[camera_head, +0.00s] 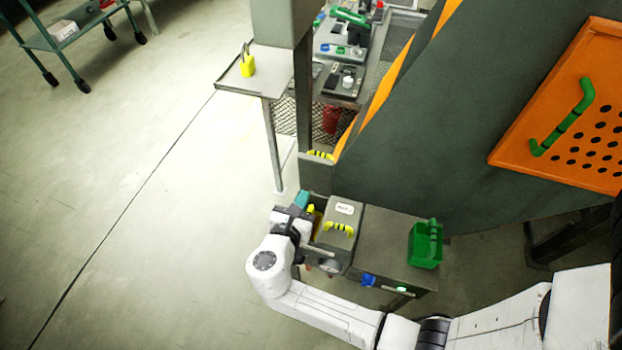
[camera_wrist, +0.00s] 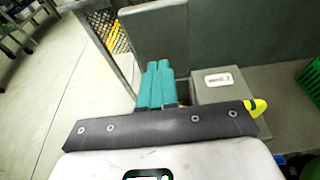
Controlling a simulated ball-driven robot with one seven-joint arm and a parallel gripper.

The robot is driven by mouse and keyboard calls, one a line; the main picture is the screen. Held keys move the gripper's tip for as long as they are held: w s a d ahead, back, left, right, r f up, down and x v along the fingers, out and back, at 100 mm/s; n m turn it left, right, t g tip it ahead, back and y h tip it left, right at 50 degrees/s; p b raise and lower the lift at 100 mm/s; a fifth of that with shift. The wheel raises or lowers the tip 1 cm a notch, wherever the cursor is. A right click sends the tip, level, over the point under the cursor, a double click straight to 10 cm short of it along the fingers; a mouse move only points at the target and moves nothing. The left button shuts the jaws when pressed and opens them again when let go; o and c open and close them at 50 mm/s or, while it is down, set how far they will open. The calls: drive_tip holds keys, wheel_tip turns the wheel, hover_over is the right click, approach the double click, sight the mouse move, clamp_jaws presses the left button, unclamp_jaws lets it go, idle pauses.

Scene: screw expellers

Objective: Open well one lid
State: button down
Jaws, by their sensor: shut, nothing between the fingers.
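A grey box top or lid (camera_head: 346,209) with a white label sits at the end of a low grey bench, beside my gripper. A yellow-and-black handle (camera_head: 338,228) is on it. The labelled part also shows in the wrist view (camera_wrist: 238,97), with the tip of a yellow handle (camera_wrist: 256,106) at its right; the label is too small to read surely. My gripper (camera_head: 302,199) is at the left of this box, its teal fingers (camera_wrist: 162,86) shut together and empty. A yellow piece (camera_head: 317,212) shows between gripper and box, partly hidden. A second yellow-and-black handle (camera_head: 321,155) is farther back.
A green bin (camera_head: 425,246) stands on the bench right of the box. A blue knob (camera_head: 368,280) is on the bench front. A large grey machine with an orange panel (camera_head: 560,125) rises at right. A small shelf (camera_head: 232,81) holds a yellow padlock.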

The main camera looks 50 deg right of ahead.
sight(315, 169)
drive_tip(key=x, duration=0.4)
drive_tip(key=r+x, duration=0.1)
drive_tip(key=x, duration=0.2)
drive_tip(key=shift+d+r, duration=0.1)
drive_tip(key=shift+d, duration=0.05)
drive_tip(key=p, duration=0.1)
drive_tip(key=d+r+y+p, duration=0.1)
drive_tip(key=p, duration=0.1)
drive_tip(key=shift+w, duration=0.25)
drive_tip(key=shift+d+p, duration=0.25)
drive_tip(key=shift+p, duration=0.35)
drive_tip(key=shift+w+d+f, duration=0.2)
drive_tip(key=shift+w+d, duration=0.05)
drive_tip(key=shift+d, duration=0.3)
drive_tip(key=shift+a, duration=0.1)
